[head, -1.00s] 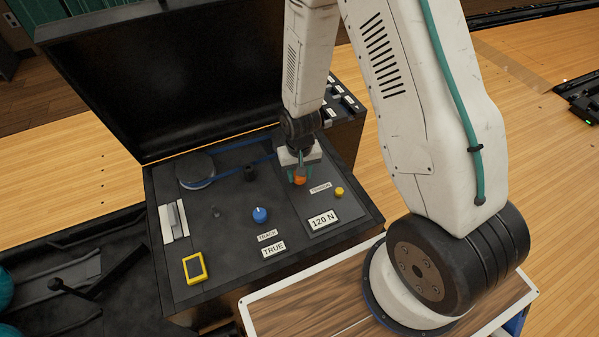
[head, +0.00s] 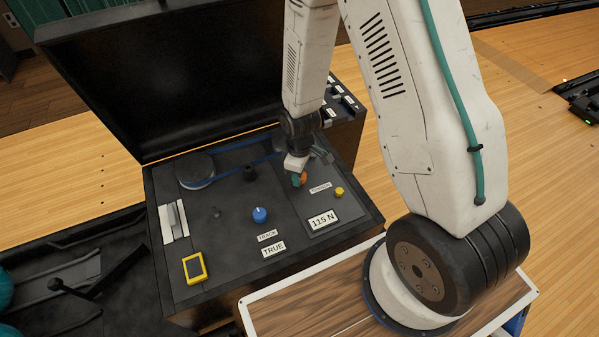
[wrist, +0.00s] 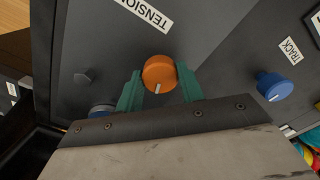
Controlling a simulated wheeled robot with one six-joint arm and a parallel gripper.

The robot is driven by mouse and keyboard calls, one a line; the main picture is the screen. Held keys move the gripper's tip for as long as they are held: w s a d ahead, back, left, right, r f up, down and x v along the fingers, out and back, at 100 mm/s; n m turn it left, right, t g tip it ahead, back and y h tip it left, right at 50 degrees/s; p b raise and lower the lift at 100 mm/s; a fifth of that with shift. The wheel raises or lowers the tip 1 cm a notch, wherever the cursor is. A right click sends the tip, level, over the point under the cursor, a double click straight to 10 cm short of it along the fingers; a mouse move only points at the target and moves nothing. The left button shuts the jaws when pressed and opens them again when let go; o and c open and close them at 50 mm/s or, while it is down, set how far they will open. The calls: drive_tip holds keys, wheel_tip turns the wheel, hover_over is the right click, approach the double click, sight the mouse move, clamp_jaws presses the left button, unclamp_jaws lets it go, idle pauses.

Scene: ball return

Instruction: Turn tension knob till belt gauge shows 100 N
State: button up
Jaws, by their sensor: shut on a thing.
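The orange tension knob (wrist: 160,73) sits on the dark panel beside a TENSION label (wrist: 148,12) in the wrist view. My gripper (wrist: 160,90) has its green fingers on either side of the knob, shut on it. In the head view my gripper (head: 300,178) partly hides the knob (head: 303,177). The belt gauge (head: 323,220) reads 115 N. The blue belt (head: 240,163) runs from a grey pulley (head: 195,169) toward my gripper, where its far end is hidden.
A blue track knob (head: 260,215) and a TRUE display (head: 273,249) are left of the gauge. A small yellow button (head: 339,191) is right of the tension knob. A yellow-framed device (head: 194,268) lies at the front left. The raised black lid (head: 160,75) stands behind the panel.

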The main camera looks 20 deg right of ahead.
drive_tip(key=n, duration=0.7)
drive_tip(key=shift+w, duration=0.1)
drive_tip(key=n, duration=0.6)
drive_tip(key=shift+n, duration=0.3)
drive_tip(key=n, duration=1.3)
drive_tip(key=o, duration=1)
drive_tip(key=shift+r, duration=0.1)
drive_tip(key=shift+a+r, duration=0.1)
drive_tip(key=shift+r, duration=3.75)
